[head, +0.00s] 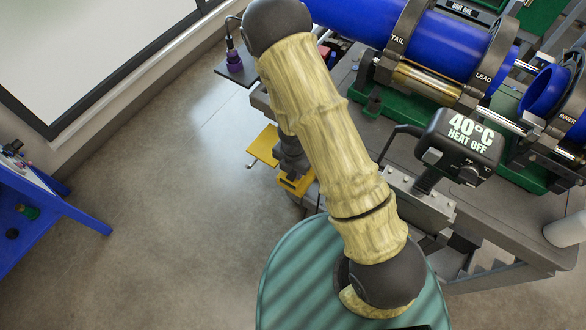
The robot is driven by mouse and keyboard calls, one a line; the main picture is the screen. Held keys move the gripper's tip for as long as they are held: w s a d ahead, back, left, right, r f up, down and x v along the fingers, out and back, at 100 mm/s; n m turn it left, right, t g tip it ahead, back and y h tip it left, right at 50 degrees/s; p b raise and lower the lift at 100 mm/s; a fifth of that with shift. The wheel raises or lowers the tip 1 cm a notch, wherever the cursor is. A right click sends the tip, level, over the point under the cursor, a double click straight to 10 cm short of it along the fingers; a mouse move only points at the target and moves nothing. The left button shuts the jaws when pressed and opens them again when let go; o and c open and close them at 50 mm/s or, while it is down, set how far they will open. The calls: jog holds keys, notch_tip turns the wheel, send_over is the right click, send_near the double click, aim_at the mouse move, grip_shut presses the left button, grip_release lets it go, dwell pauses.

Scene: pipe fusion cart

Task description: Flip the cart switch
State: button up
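The pipe fusion cart (505,212) fills the right side of the head view. A black box on it (460,143) reads "40°C HEAT OFF". I cannot make out a switch for certain; my arm covers part of the cart's near left side. What looks like my gripper (279,165) shows partly from under my arm, by the cart's left end. It has a grey body and two yellow parts standing apart, with nothing seen between them. Its tips are partly hidden.
Blue pipes (455,42) lie in clamps marked TAIL, LEAD and INNER. A purple piece (234,62) stands on a dark plate at the cart's far left. A blue table (40,207) is at left, and a white board (80,40) at upper left. Open floor (165,215) lies between.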

aim_at(293, 172)
jog(key=c, duration=0.6)
dwell(0.7)
jog(key=o, duration=1)
jog(key=shift+r, duration=0.1)
notch_tip(293, 172, up, 17)
jog(key=p, duration=1.5)
jog(key=shift+r, duration=0.15)
